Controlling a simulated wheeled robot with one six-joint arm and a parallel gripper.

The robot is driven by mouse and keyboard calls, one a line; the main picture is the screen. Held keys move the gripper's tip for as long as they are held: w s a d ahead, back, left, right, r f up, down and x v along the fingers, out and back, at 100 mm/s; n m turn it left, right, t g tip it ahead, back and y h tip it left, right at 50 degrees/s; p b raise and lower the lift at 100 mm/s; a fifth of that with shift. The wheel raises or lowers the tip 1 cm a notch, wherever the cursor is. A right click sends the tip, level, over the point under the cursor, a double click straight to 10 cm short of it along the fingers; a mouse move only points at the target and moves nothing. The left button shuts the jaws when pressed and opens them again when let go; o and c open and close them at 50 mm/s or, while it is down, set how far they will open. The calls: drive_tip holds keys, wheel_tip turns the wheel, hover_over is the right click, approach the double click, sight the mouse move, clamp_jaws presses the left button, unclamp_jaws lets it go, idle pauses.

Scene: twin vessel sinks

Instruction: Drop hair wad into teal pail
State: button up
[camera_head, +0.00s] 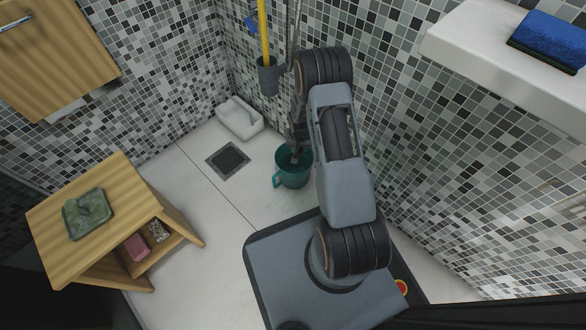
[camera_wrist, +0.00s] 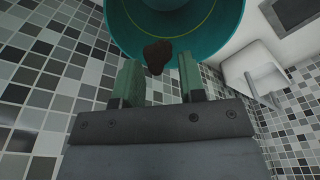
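The teal pail (camera_head: 293,172) stands on the floor near the tiled wall, below the end of my arm. Its rim and inside fill the top of the wrist view (camera_wrist: 225,22). A small dark brown hair wad (camera_wrist: 157,55) shows in the wrist view at the pail's inner edge, between and just beyond my fingertips. My gripper (camera_head: 295,153) points down over the pail. In the wrist view its two green fingers are apart, with gaps on both sides of the wad. I cannot tell whether the wad is in the air or resting on the pail.
A floor drain (camera_head: 228,160) lies left of the pail, with a white tray-like item (camera_head: 240,118) behind it. A grey wall cup (camera_head: 268,76) holds a yellow stick. A wooden stand (camera_head: 120,190) is at left, and a white counter (camera_head: 500,45) at right. Floor between stand and pail is clear.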

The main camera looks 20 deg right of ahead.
drive_tip(key=o, duration=0.4)
drive_tip(key=shift+c, duration=0.2)
wheel_tip(320, 180, up, 14)
drive_tip(key=s+p, duration=0.1)
drive_tip(key=p, duration=0.5)
drive_tip(key=shift+s+a+f, duration=0.15)
drive_tip(key=shift+s+a, duration=0.1)
drive_tip(key=shift+a, duration=0.05)
drive_tip(key=s+a+r+n+t+p, duration=0.1)
drive_tip(key=s+a+r+p, duration=0.2)
drive_tip(key=r+p, duration=1.1)
drive_tip(key=s+a+r+n+p, duration=0.15)
drive_tip(key=r+p, duration=0.35)
drive_tip(key=r, duration=1.7)
drive_tip(key=s+a+r+p, duration=0.1)
drive_tip(key=s+r+p, duration=0.3)
drive_tip(key=r, duration=0.5)
drive_tip(key=s+a+r+n+t+p, duration=0.1)
drive_tip(key=s+a+r+p, duration=0.1)
drive_tip(key=s+r+p, duration=0.3)
drive_tip(key=s+a+r+n+p, duration=0.1)
drive_tip(key=s+r+p, duration=0.4)
drive_tip(key=r, duration=0.8)
drive_tip(key=a+p, duration=0.1)
drive_tip(key=p, duration=0.2)
drive_tip(key=shift+r+y, duration=0.25)
drive_tip(key=shift+y, duration=0.05)
